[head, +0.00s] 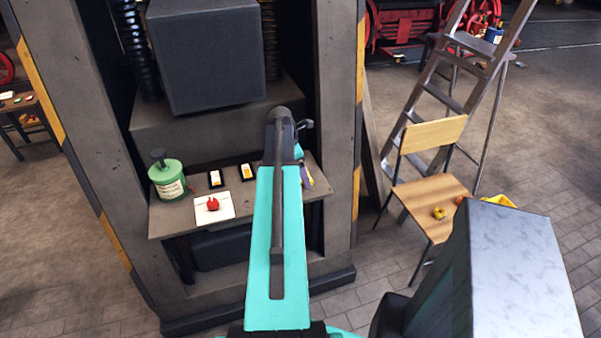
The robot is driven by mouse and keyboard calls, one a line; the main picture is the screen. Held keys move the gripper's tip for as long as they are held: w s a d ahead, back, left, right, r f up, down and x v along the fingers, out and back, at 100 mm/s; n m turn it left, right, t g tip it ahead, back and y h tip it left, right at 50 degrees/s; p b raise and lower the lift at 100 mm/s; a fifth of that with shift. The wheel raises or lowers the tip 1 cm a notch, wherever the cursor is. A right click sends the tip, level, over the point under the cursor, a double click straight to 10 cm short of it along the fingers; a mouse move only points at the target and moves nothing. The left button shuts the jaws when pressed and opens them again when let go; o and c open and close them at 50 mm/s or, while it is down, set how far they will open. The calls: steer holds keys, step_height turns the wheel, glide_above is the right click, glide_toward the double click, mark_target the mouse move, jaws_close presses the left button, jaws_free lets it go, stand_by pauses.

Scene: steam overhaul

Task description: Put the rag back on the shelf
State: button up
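The shelf (262,205) is a grey ledge set in the front of a large grey machine frame. A purple and yellow item (306,177) shows at the shelf's right, partly behind my arm. I cannot make out a rag for certain. My turquoise arm reaches up across the shelf's right half. My gripper is hidden behind the arm, so its fingers and anything in them do not show.
A wooden chair (433,189) with small yellow and orange items on its seat stands right of the machine. A stepladder (445,85) stands behind it. A yellow object (499,200) shows past my grey body part. Paved floor (345,310) lies between machine and chair.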

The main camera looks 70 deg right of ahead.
steer(key=b+v, duration=0.2)
steer(key=v, duration=0.9)
steer(key=shift+r, duration=0.35)
stand_by(0.6)
